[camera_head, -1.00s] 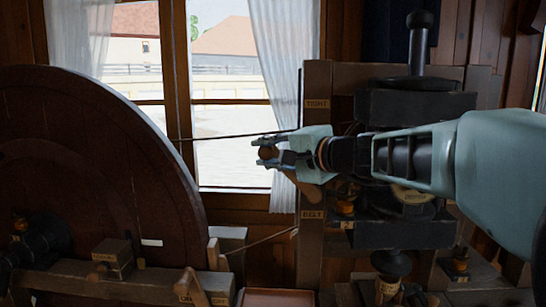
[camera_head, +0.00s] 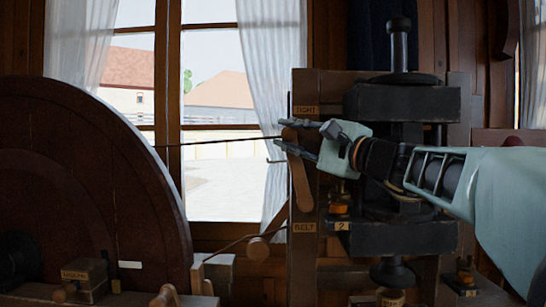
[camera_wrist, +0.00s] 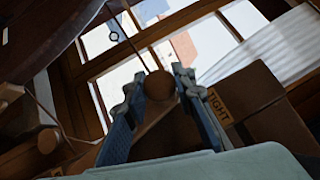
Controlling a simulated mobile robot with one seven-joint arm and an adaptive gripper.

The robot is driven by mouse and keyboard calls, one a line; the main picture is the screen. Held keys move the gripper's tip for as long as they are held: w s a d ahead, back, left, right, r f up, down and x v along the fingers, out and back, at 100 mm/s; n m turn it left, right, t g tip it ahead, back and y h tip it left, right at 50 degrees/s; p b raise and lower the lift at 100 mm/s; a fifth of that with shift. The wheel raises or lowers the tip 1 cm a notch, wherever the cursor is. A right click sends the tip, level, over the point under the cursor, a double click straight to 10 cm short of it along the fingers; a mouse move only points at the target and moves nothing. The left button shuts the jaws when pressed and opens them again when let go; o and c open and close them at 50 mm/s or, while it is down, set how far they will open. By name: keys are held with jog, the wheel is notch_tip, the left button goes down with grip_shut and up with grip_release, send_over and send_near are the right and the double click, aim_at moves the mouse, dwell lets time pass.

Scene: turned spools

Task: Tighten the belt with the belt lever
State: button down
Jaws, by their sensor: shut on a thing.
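The belt lever (camera_head: 300,185) is a wooden arm on the left post of the machine. It stands nearly upright, leaning slightly left, with its knob just below the TIGHT label (camera_head: 305,110). My gripper (camera_head: 291,134) is shut on the lever's round knob, reaching in from the right. In the wrist view the knob (camera_wrist: 160,85) sits between both fingers, and the TIGHT label shows just right of them. The belt (camera_head: 215,143) is a thin dark cord running from the big dark wheel (camera_head: 90,180) toward the post; its end there is hidden by my gripper.
The BELT label (camera_head: 304,227) is at the lever's lower end. A round wooden knob (camera_head: 258,248) sits left of the post. The black spindle machine (camera_head: 400,105) stands right behind my arm.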

jog(key=shift+d+r+m+t+b, duration=0.15)
jog(key=shift+d+m+t+b, duration=0.3)
jog(key=shift+d+b, duration=0.35)
jog(key=shift+d, duration=0.1)
jog(key=c, duration=1.6)
grip_release()
jog(key=shift+p, duration=0.3)
